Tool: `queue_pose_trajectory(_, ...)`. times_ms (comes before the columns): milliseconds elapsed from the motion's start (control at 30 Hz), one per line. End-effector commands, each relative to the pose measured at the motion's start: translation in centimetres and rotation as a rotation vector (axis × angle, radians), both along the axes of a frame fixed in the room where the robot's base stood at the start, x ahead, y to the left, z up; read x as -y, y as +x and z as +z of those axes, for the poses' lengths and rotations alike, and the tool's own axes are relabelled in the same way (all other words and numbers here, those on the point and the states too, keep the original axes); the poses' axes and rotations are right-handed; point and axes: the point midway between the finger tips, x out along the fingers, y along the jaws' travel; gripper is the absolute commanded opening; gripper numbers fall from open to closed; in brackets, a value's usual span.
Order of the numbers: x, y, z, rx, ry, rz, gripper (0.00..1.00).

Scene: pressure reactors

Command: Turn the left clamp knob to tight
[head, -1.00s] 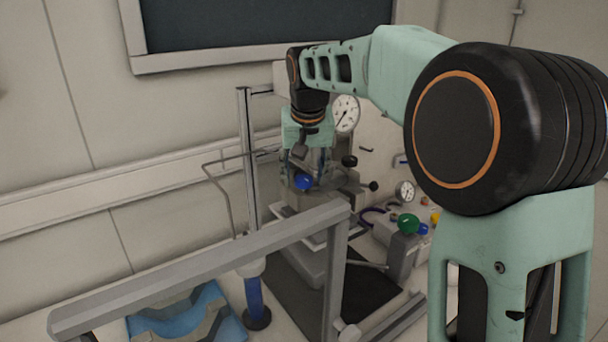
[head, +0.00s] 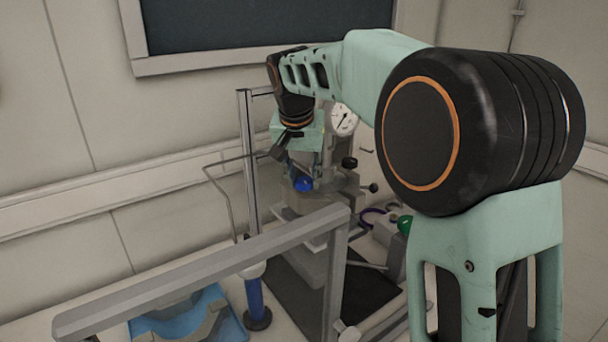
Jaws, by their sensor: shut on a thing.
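The pressure reactor (head: 322,200) stands at mid-picture in the head view, with a blue knob (head: 303,184) on its front. My gripper (head: 297,172) points down at the left side of the reactor's top, just above and behind the blue knob. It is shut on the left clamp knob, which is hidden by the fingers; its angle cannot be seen. Black knobs (head: 373,188) stick out at the reactor's right side, clear of my gripper.
A grey frame bar (head: 200,270) crosses in front of the reactor. A metal post (head: 249,165) and a bent rod (head: 222,185) stand close at its left. A round gauge (head: 344,120) is behind. A blue cradle (head: 185,318) and a green knob (head: 404,224) are nearby.

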Motion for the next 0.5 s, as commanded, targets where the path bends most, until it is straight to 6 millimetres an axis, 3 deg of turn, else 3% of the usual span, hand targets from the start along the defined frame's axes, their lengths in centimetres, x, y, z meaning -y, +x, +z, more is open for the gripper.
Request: queue_pose_trajectory(500,-0.48,0.23,0.3,0.001,-0.003,-0.487,0.07)
